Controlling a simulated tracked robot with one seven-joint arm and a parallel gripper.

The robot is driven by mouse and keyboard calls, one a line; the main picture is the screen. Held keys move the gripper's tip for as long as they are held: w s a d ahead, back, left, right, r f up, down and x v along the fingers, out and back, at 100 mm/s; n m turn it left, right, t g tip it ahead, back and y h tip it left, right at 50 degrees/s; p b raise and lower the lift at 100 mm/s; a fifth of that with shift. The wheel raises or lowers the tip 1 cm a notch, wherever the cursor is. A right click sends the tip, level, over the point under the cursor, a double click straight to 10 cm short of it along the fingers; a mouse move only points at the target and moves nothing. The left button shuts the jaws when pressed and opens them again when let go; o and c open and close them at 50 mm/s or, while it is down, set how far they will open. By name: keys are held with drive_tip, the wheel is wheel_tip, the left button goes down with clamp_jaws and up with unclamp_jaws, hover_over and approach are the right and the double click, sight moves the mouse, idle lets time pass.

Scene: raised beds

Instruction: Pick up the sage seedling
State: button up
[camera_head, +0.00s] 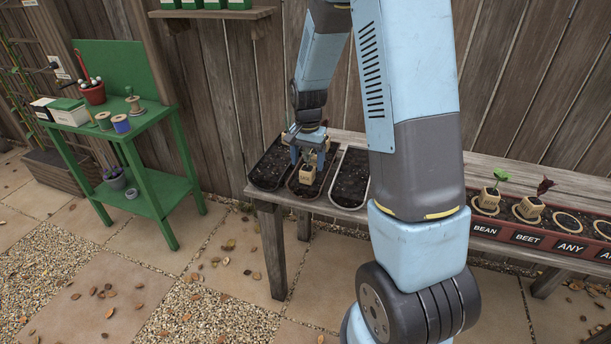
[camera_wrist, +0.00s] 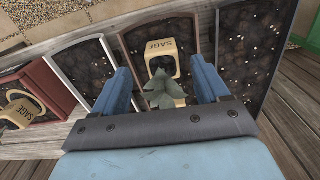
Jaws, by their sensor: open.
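A sage seedling (camera_wrist: 163,91) with grey-green leaves grows in a small cream pot marked SAGE (camera_wrist: 161,49). In the head view the pot (camera_head: 307,174) stands in the middle, brown-rimmed soil tray (camera_head: 331,169) on the wooden bench. My gripper (camera_wrist: 160,70) is open, one blue finger to each side of the plant, with the leaves between them.
Soil trays flank the middle one, dark-rimmed (camera_head: 269,164) and white-rimmed (camera_head: 352,175). A red labelled planter (camera_head: 540,244) holds potted seedlings at right. A green potting stand (camera_head: 160,188) is at left.

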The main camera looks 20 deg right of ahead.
sight(307, 168)
drive_tip(key=shift+w+f, duration=0.15)
drive_tip(key=shift+f, duration=1.15)
drive_tip(key=shift+w+f, duration=0.15)
drive_tip(key=shift+f, duration=1.1)
drive_tip(key=c, duration=1.1)
